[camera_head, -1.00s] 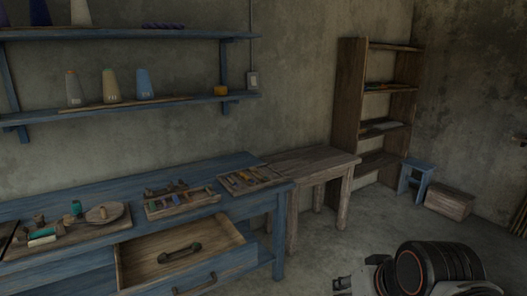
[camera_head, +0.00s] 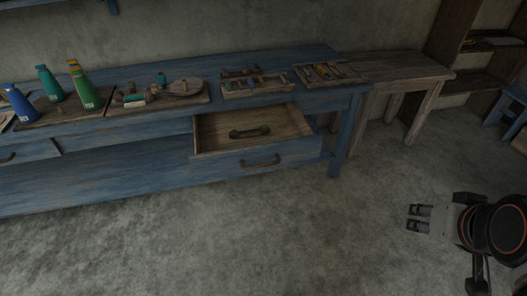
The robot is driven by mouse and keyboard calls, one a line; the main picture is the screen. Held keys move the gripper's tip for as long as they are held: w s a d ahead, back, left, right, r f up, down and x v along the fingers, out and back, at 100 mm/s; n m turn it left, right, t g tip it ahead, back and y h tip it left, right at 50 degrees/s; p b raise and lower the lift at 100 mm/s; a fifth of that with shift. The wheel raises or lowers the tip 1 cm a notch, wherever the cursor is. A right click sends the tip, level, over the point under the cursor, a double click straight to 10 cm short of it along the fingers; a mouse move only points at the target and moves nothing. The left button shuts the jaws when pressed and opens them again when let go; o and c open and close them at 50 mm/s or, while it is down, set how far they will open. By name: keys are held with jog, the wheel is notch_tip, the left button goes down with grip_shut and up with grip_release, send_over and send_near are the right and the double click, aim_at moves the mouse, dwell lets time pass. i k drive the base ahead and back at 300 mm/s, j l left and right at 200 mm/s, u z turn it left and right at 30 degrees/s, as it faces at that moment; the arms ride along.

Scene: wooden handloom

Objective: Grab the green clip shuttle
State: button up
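A small green and pale object (camera_head: 133,100) lies on a wooden board on the blue table, left of the open drawer; it may be the green clip shuttle, but it is too small to tell. A small teal piece (camera_head: 161,78) stands on the same board behind it. My gripper (camera_head: 418,218) is at the lower right, over the floor and far from the table. Its two dark fingers point left, look apart, and have nothing between them.
The blue table (camera_head: 100,175) has an open drawer (camera_head: 205,135) holding a dark handle-shaped item (camera_head: 250,132). Two trays of small tools (camera_head: 258,85) stand right of the board, several bottles (camera_head: 80,85) left. A wooden side table (camera_head: 400,66) adjoins. The floor in front is clear.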

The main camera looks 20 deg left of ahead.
aim_at(235, 134)
jog(key=u, duration=0.35)
jog(key=i+u, duration=0.2)
jog(key=u, duration=0.3)
jog(key=i+l+u, duration=0.15)
jog(key=u, duration=0.35)
jog(key=i+l+u, duration=0.15)
jog(key=u, duration=0.35)
jog(key=l+u, duration=0.3)
jog(key=u, duration=0.2)
jog(key=i+l+u, duration=0.1)
jog(key=l, duration=0.5)
jog(key=i+l+u, duration=0.1)
jog(key=l, duration=0.5)
jog(key=i+l+u, duration=0.15)
jog(key=l, duration=0.45)
jog(key=l+u, duration=0.1)
jog(key=l, duration=0.5)
jog(key=i, duration=0.05)
